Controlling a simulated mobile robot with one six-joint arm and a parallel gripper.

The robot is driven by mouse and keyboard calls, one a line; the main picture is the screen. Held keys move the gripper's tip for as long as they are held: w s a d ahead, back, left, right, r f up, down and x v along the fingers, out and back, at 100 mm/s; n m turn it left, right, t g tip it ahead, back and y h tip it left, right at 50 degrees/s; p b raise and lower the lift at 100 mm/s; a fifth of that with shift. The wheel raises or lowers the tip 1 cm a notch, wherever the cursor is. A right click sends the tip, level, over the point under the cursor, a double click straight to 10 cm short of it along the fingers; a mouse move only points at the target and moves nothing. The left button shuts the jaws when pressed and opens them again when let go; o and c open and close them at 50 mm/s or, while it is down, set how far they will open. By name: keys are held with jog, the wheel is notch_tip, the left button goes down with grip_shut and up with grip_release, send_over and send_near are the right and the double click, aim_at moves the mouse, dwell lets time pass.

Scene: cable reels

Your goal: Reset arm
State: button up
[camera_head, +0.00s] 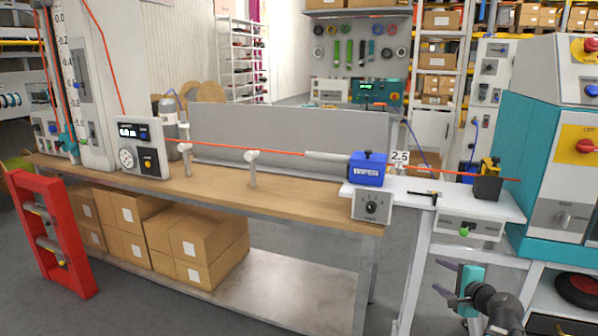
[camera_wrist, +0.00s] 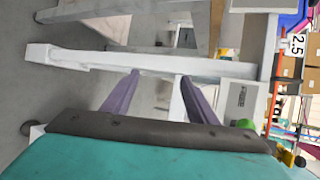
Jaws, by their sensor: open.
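My gripper (camera_head: 447,281) shows at the lower right of the head view, in front of the white side table's legs. Its two purple-grey fingers are apart with nothing between them. The fingers also show in the wrist view (camera_wrist: 159,97), with a white table leg and grey floor beyond them. My arm's dark wrist and teal gripper body are low, below the white side table (camera_head: 505,205).
A wooden workbench (camera_head: 300,198) carries an orange cable (camera_head: 230,149) running through a blue device (camera_head: 367,169). Cardboard boxes (camera_head: 205,235) sit on its lower shelf. A red frame (camera_head: 60,250) stands at left, a teal machine (camera_head: 530,120) at right. Grey floor lies between.

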jog(key=s+a+f+n+g+y+p, duration=0.2)
jog(key=s+a+f+n+g+p, duration=0.15)
jog(key=a+f, duration=0.75)
jog(key=s+a+f+n+g+y+p, duration=0.1)
jog(key=s+a+f+n+g+p, duration=0.2)
jog(key=a+f, duration=0.8)
jog(key=s+a+f+n+g+p, duration=0.25)
jog(key=s+a+f, duration=0.25)
jog(key=s, duration=0.3)
jog(key=s+a+f+n+g+p, duration=0.1)
jog(key=s+a+f+g+p, duration=0.1)
jog(key=s+a+f+g, duration=0.45)
jog(key=s+d+f+n+g+h, duration=0.1)
jog(key=s+d+n, duration=0.1)
jog(key=s, duration=0.4)
jog(key=s+d+f+n+g+h+p, duration=0.1)
jog(key=s+d+n+h, duration=0.1)
jog(key=s, duration=0.5)
jog(key=s+d+f+n+g+h, duration=0.1)
jog(key=s+d+n, duration=0.1)
jog(key=s+n, duration=0.2)
jog(key=s, duration=0.3)
jog(key=shift+d+f+n, duration=0.25)
jog(key=shift+d+n, duration=0.05)
jog(key=shift+d, duration=0.1)
